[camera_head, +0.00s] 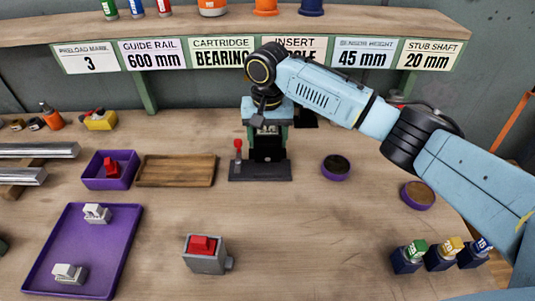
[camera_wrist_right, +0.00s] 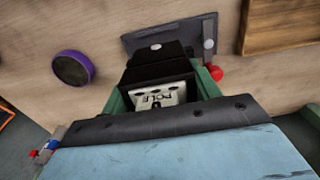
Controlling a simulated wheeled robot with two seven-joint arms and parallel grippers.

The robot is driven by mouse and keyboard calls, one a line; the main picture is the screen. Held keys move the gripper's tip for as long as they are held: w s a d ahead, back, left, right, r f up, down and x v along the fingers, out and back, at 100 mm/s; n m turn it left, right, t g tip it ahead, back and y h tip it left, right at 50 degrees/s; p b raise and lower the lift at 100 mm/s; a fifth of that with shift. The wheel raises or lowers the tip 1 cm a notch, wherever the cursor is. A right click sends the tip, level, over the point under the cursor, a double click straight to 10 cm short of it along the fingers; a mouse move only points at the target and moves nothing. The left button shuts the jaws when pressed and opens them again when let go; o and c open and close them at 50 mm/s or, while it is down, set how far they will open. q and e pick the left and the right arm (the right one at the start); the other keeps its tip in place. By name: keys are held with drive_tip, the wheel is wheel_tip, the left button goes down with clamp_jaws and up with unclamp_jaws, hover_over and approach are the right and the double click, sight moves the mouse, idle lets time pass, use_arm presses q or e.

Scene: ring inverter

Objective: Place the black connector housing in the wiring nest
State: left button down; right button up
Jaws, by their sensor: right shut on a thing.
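My right gripper (camera_head: 266,140) points down at the back middle of the bench, its green fingers shut on the black connector housing (camera_head: 267,153). The plate also shows in the wrist view (camera_wrist_right: 190,25). I cannot tell whether the housing touches it. My left gripper is not in view.
A purple tray (camera_head: 107,270) with two pale connectors lies front left. Behind it are a purple bin (camera_head: 120,184) with a red part and a wooden board (camera_head: 176,171). A grey block with a red top (camera_head: 206,262) stands in front. A purple-rimmed disc (camera_head: 336,168) is right of the plate.

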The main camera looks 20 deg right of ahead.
sight(268, 151)
wheel_tip(268, 151, down, 5)
drive_tip(key=shift+r+b, duration=0.15)
drive_tip(key=shift+b, duration=0.4)
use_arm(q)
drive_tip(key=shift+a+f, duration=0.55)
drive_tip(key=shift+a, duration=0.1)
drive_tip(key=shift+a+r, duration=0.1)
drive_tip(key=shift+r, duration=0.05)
use_arm(e)
drive_tip(key=o, duration=1.2)
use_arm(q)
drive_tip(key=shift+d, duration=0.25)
